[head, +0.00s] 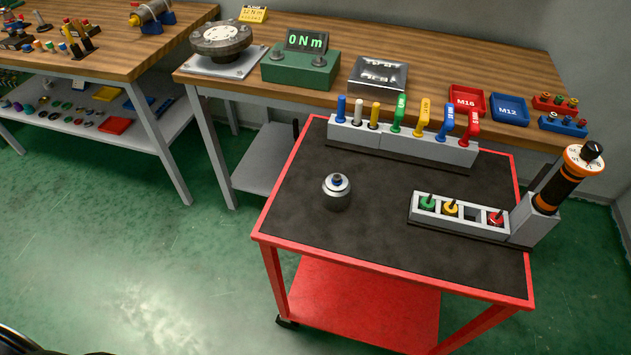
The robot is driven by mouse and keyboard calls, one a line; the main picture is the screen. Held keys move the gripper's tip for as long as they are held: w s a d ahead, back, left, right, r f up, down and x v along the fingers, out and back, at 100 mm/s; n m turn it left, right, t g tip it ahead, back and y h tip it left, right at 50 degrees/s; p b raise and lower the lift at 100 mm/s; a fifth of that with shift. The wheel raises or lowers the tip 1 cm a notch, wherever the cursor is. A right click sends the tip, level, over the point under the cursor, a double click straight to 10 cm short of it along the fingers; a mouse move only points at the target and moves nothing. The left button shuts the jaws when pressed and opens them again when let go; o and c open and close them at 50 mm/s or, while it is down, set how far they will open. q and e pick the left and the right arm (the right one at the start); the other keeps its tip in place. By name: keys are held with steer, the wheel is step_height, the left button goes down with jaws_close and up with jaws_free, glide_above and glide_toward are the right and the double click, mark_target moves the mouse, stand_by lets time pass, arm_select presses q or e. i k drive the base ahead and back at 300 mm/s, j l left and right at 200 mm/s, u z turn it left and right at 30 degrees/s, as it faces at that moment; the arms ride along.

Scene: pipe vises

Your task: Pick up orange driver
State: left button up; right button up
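The orange driver (556,190) stands upright, leaning a little to the right, in a grey holder (536,223) at the right end of the red cart. It has a black body with orange bands and a white-and-orange dial top with a black knob. Its lower end is hidden inside the holder. Neither of my grippers shows in the head view.
The red cart (395,287) has a black mat. On it are a steel cylinder (336,193), a low rack (423,216) with coloured pieces, and a back rack (350,136) of coloured-handled tools. Wooden workbenches stand behind. The mat's front is clear.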

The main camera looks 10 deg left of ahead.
mark_target(574, 170)
steer(key=u, duration=0.15)
steer(key=j+z, duration=0.1)
steer(key=z, duration=1.2)
